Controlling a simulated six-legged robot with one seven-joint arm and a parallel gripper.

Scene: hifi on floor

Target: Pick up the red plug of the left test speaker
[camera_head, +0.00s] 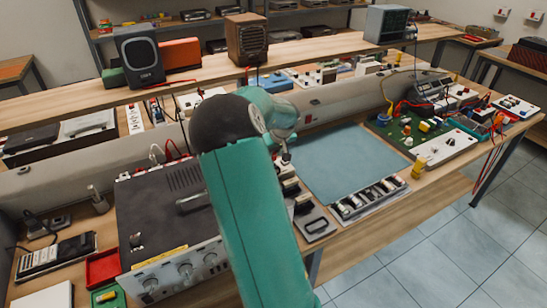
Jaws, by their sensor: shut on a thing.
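The left test speaker (139,56) is a dark grey box with a round cone, on the raised wooden shelf at the upper left. A thin red lead (178,83) runs from it to the right along the shelf; its red plug cannot be made out for sure. My green arm rises through the middle and bends down beyond its dark joint. My gripper (286,156) shows only as a small dark tip below the wrist, above the bench right of the amplifier. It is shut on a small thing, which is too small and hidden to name.
A brown wooden speaker (247,39) and a grey instrument (389,23) stand on the shelf (330,43). The amplifier (175,215) stands left of my arm. A blue-green mat (347,160) is clear; a green circuit board (420,128) with wires lies to its right.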

